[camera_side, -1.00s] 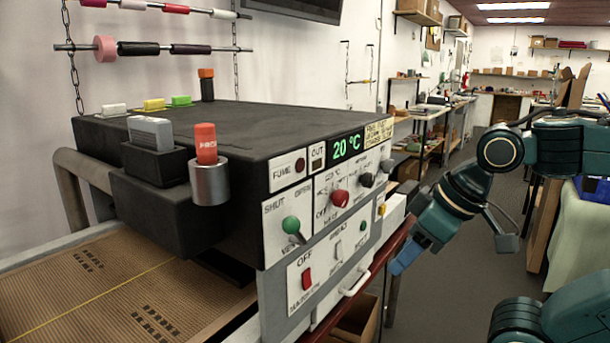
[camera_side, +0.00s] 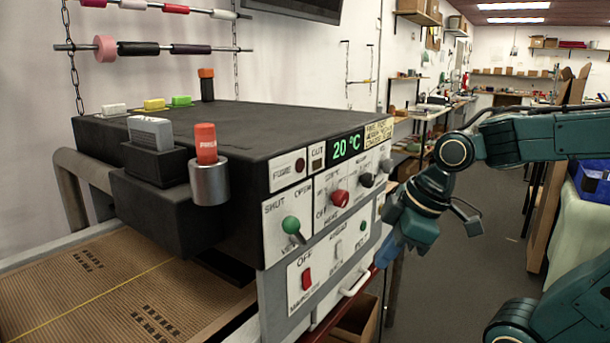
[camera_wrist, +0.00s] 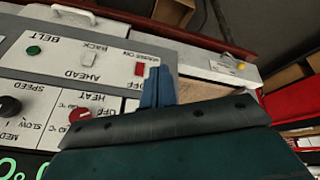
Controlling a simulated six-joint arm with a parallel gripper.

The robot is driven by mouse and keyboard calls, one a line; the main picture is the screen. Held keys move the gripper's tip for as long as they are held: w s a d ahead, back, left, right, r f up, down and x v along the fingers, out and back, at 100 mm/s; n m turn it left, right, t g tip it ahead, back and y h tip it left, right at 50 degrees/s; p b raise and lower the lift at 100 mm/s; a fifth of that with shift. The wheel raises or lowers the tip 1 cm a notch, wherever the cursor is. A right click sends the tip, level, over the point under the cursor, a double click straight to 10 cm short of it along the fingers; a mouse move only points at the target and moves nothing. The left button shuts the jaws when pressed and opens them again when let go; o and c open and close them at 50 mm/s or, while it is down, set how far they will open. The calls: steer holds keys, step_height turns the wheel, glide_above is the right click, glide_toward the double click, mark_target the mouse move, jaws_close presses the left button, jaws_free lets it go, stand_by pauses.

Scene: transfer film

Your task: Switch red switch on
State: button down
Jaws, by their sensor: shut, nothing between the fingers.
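The red switch (camera_side: 307,278) is a small rocker on the lower left of the machine's front panel in the side view, with OFF printed above it. In the wrist view the panel appears upside down, and the red switch (camera_wrist: 140,69) lies just left of my fingertips. My gripper (camera_side: 386,253) is shut and empty, with blue fingers pointing down to the left. In the side view it is by the right end of the panel, apart from the switch. In the wrist view my gripper (camera_wrist: 157,85) overlaps the panel near the switch; I cannot tell the gap.
The panel also carries a green-knobbed lever (camera_side: 291,225), a red heat knob (camera_side: 340,198) and a white handle (camera_side: 355,283) at its lower edge. A 20 °C display (camera_side: 347,147) sits above.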

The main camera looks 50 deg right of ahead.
mark_target(307, 279)
steer(key=w+d+f+n+y, duration=0.3)
steer(key=w+d+f+n, duration=0.2)
steer(key=n, duration=0.6)
steer(key=shift+w+d+t+y, duration=0.3)
steer(key=shift+w+d, duration=0.3)
steer(key=shift+d, duration=0.15)
steer(key=shift+f, duration=0.1)
steer(key=w+a+f, duration=0.3)
steer(key=w+f, duration=0.5)
steer(key=shift+w+a+f, duration=0.2)
steer(key=shift+a+f, duration=0.1)
stand_by(0.4)
